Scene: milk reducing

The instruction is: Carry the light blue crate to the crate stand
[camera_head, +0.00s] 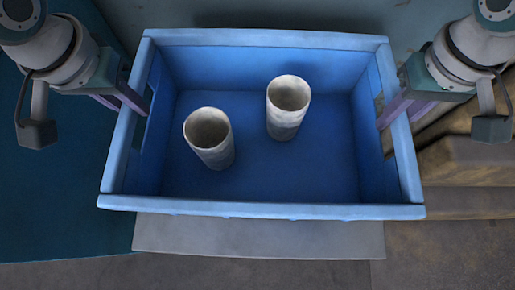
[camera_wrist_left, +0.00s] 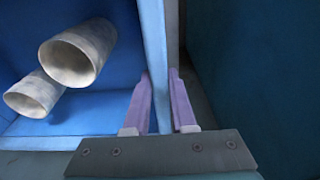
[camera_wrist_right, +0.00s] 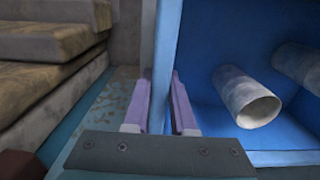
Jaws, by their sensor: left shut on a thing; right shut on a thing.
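The light blue crate (camera_head: 260,210) fills the middle of the head view, with its open top facing up. Two pale, open-topped cups stand inside it, one at the left (camera_head: 210,140) and one further back to the right (camera_head: 287,105). My left gripper (camera_head: 140,103) is shut on the crate's left wall; in the left wrist view its purple fingers (camera_wrist_left: 164,105) straddle that wall. My right gripper (camera_head: 388,112) is shut on the crate's right wall, with its fingers (camera_wrist_right: 162,105) on both sides of it. The crate's underside is hidden.
A pale grey flat surface (camera_head: 260,236) shows below the crate's front edge. A dark teal surface (camera_head: 60,200) lies at the left. Stacked brown blocks (camera_head: 465,160) are close at the right, also seen in the right wrist view (camera_wrist_right: 50,50). A grey-blue wall is behind.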

